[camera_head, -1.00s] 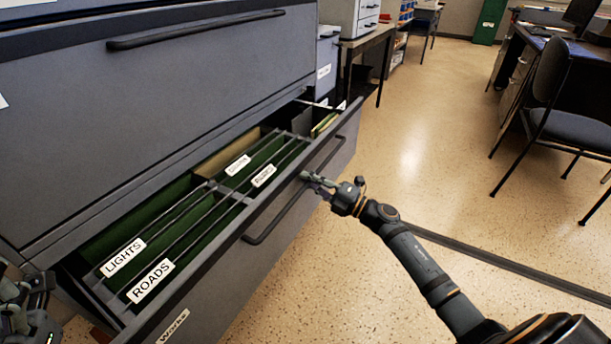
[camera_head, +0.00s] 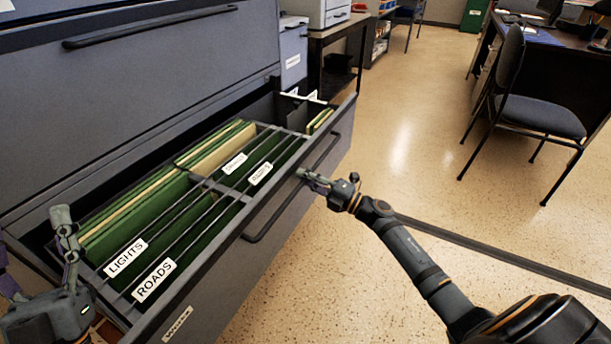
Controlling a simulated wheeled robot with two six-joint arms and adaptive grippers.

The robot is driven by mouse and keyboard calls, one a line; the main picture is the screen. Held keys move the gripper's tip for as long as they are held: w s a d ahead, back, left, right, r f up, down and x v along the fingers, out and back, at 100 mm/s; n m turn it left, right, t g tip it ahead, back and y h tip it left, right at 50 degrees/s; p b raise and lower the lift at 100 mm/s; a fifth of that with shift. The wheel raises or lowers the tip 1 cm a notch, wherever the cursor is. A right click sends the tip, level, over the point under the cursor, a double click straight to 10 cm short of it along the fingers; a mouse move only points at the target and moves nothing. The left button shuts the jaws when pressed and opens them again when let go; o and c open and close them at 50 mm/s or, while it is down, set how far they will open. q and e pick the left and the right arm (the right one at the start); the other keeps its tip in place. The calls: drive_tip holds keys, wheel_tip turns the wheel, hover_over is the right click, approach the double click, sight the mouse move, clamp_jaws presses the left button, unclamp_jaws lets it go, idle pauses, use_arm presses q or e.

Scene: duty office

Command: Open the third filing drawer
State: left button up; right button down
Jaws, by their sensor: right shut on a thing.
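A grey filing drawer (camera_head: 222,262) with a dark bar handle (camera_head: 282,212) stands pulled out of the cabinet. Inside are green hanging files (camera_head: 150,215) with white tabs reading LIGHTS and ROADS, and two smaller tabs too small to read surely. A label on the drawer front seems to read Works. My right gripper (camera_head: 308,177) is shut on the handle, right of its middle. My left gripper (camera_head: 66,232) is at the left edge, over the drawer's near left end. One finger points up; the other is not clear, so its opening cannot be told.
A closed drawer front (camera_head: 150,90) with its own handle (camera_head: 150,27) is above the open one. A dark chair (camera_head: 540,115) and a desk stand at the right.

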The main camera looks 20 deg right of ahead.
use_arm(q)
drive_tip(key=shift+d+f, duration=0.2)
drive_tip(key=shift+f, duration=0.2)
use_arm(e)
drive_tip(key=shift+s+d+f, duration=0.2)
drive_tip(key=shift+s, duration=0.1)
use_arm(q)
drive_tip(key=shift+g+y, duration=0.3)
use_arm(e)
drive_tip(key=c, duration=1.7)
unclamp_jaws()
drive_tip(key=shift+r, duration=0.1)
drive_tip(key=v, duration=1.2)
